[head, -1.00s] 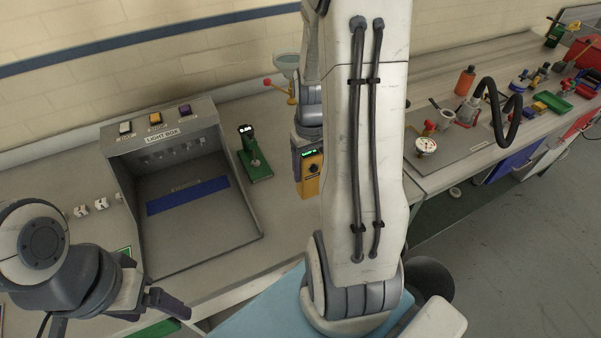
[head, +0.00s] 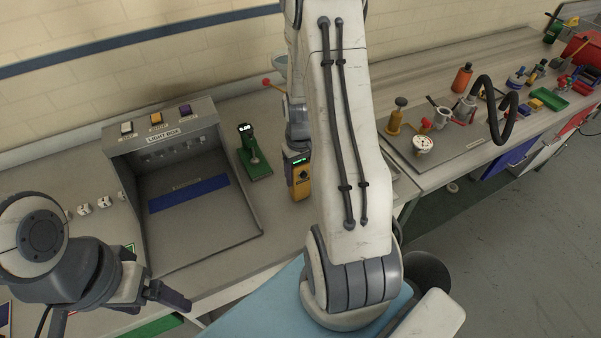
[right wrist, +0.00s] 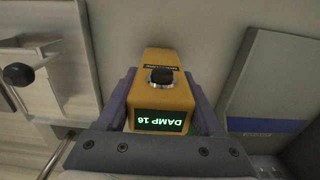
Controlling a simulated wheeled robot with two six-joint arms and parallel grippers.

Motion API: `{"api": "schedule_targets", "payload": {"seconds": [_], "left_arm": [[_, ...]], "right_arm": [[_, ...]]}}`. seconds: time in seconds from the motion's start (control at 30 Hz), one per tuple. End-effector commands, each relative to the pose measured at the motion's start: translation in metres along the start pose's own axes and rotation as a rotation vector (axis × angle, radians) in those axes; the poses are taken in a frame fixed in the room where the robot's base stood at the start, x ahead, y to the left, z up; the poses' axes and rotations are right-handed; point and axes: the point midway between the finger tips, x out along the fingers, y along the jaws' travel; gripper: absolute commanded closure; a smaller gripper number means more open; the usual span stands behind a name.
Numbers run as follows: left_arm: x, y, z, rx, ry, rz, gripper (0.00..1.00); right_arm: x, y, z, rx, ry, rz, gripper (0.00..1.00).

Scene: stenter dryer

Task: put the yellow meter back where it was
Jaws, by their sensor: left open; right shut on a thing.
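The yellow meter (head: 301,180) has a lit green display and a black knob. It is upright at the end of my right arm, just right of the green stand on the bench. In the right wrist view the meter (right wrist: 162,90) sits between the purple fingers and its display reads "DAMP 16". My right gripper (right wrist: 160,100) is shut on it. I cannot tell whether the meter's lower end touches the bench. My left gripper (head: 168,298) is open and empty at the lower left, in front of the light box.
The light box (head: 185,135) stands left of the meter. The green stand (head: 255,160) is between them. A red-knobbed lever (head: 268,84) is behind. My right arm hides part of the bench.

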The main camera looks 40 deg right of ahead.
Motion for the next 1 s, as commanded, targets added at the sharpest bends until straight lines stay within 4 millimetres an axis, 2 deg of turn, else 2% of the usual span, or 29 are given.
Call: {"api": "schedule_targets", "payload": {"seconds": [0.03, 0.07, 0.1, 0.13, 0.43, 0.57, 0.67, 1.0], "left_arm": [[0.003, 0.0, 0.0, 0.0, 0.0, 0.0, 0.15], [0.002, 0.0, 0.0, -0.001, 0.0, 0.0, 0.15], [0.002, 0.0, 0.0, -0.001, 0.0, 0.0, 0.15], [0.001, 0.0, 0.0, -0.001, 0.0, 0.0, 0.15], [0.001, 0.0, 0.0, -0.001, 0.0, 0.0, 0.15], [0.0, 0.0, 0.0, 0.0, 0.0, 0.0, 0.15], [0.004, 0.0, 0.0, -0.001, 0.0, 0.0, 0.15], [0.019, -0.001, 0.001, -0.001, 0.0, 0.0, 0.15]], "right_arm": [[0.003, 0.0, 0.0, 0.0, 0.0, 0.0, 1.0], [0.003, 0.0, 0.0, 0.0, -0.001, 0.0, 0.29], [0.002, 0.0, 0.0, 0.0, -0.001, 0.0, 0.14], [0.002, 0.0, 0.0, 0.0, -0.001, 0.0, 0.03], [0.001, 0.0, 0.0, 0.0, -0.001, 0.0, 0.03], [-0.005, 0.0, -0.001, 0.0, 0.002, 0.001, 0.03], [-0.017, 0.0, -0.001, 0.0, 0.005, 0.001, 0.03], [-0.088, 0.0, -0.001, 0.0, 0.006, 0.002, 0.03]]}}
